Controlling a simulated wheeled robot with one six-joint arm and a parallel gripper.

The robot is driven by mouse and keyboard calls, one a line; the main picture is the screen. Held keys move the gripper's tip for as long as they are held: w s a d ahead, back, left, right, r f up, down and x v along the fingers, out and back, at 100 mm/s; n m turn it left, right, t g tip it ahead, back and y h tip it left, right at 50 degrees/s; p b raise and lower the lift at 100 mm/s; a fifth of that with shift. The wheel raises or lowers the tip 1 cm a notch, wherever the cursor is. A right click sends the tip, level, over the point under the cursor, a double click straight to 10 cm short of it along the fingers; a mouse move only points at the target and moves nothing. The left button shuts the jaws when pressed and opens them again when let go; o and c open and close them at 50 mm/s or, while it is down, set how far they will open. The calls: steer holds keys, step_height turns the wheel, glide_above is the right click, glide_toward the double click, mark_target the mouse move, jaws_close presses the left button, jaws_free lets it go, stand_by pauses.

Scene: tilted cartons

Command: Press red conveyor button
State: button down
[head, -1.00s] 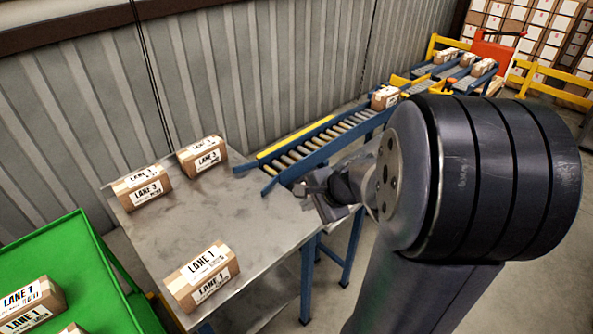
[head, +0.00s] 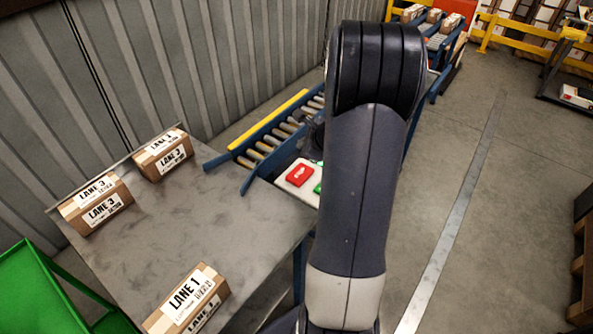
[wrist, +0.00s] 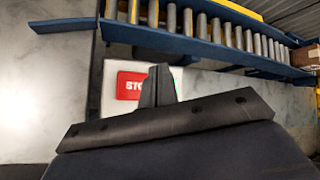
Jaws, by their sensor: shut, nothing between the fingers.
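The red button (head: 299,175) sits on a white panel (head: 284,184) beside the near end of the roller conveyor (head: 262,146) in the head view. Part of a green button (head: 318,187) shows to its right, cut off by my arm. In the wrist view the red button (wrist: 131,86) shows white lettering, partly hidden behind my fingers. My gripper (wrist: 157,72) is shut and empty, with its fingertips just right of the red button in that view. I cannot tell whether they touch the panel. In the head view my arm mostly hides the gripper.
A metal table (head: 190,222) with several labelled cartons, one of them the Lane 1 carton (head: 190,303), stands left of the conveyor. A green cart (head: 42,290) is at the lower left. Open floor (head: 460,230) lies to the right.

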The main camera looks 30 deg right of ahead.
steer(key=shift+f, duration=0.15)
steer(key=b, duration=0.6)
glide_above(302, 175)
step_height(302, 175, down, 7)
steer(key=shift+d+r, duration=0.1)
steer(key=shift+f+b, duration=0.9)
stand_by(1.0)
steer(key=shift+f+b, duration=0.4)
steer(key=shift+b, duration=0.15)
steer(key=shift+f+b, duration=0.6)
stand_by(0.6)
steer(key=shift+r, duration=0.1)
steer(key=shift+r+p, duration=0.8)
steer(key=shift+r, duration=0.1)
steer(key=shift+r, duration=0.1)
